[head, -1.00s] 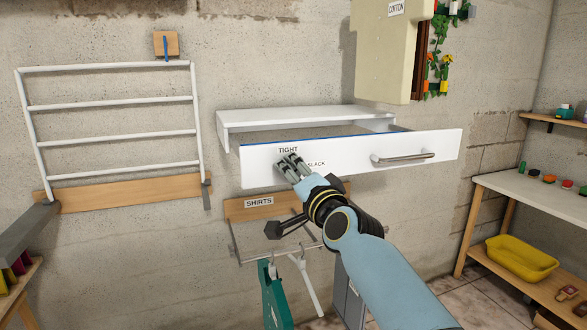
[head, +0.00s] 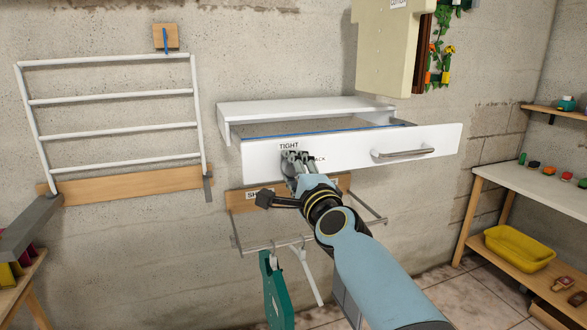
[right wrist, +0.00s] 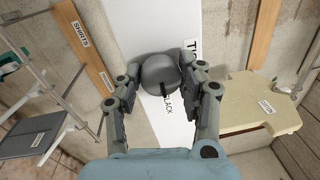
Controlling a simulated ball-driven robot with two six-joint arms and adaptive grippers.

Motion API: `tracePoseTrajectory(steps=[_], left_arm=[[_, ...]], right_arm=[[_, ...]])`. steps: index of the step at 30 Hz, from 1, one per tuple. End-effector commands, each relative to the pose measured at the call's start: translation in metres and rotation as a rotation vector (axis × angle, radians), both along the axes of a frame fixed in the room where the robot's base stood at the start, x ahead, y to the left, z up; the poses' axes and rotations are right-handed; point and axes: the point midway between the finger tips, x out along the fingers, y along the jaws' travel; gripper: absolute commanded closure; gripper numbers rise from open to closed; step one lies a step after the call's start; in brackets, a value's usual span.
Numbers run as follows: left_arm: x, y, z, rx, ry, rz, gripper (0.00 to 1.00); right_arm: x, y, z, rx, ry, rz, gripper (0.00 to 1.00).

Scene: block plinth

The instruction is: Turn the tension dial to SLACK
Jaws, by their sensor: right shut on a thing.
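The tension dial is a round grey knob (right wrist: 160,73) on the white front panel (head: 350,156). In the right wrist view its dark pointer mark lies toward the SLACK label (right wrist: 168,105). The TIGHT label (head: 289,147) is above the dial in the head view, where SLACK is partly covered by my fingers. My right gripper (head: 295,157) is at the panel, shut on the dial; in the right wrist view its fingers (right wrist: 160,75) lie on both sides of the knob. My fingers mostly hide the dial in the head view. My left gripper is not in view.
A metal handle (head: 403,153) sits to the right on the same panel. Below hang the SHIRTS rail (head: 345,181) and a green hanging piece (head: 275,290). A white rack (head: 112,130) is at left, a cream COTTON box (head: 385,50) above right, a yellow tub (head: 519,249) far right.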

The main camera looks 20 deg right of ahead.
Motion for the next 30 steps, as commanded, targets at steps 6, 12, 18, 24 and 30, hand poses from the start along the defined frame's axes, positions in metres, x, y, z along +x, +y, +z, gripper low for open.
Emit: tracePoseTrajectory(steps=[6,12,18,24,30], left_arm=[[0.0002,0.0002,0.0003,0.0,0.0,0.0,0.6],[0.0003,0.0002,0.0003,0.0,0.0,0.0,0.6],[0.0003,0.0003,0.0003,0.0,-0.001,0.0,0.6],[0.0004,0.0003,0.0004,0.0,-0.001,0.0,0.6],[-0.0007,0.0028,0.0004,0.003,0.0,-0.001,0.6]], right_arm=[[-0.0003,-0.0001,-0.0013,0.015,0.003,0.0,0.93],[-0.0004,0.0,-0.0015,0.015,0.003,0.0,0.93],[-0.0003,0.0,-0.0013,0.014,0.003,0.001,0.45],[-0.0001,0.0,-0.0007,0.013,0.002,0.0,0.38],[-0.0038,0.0,-0.0013,0.011,0.002,0.0,0.38]])
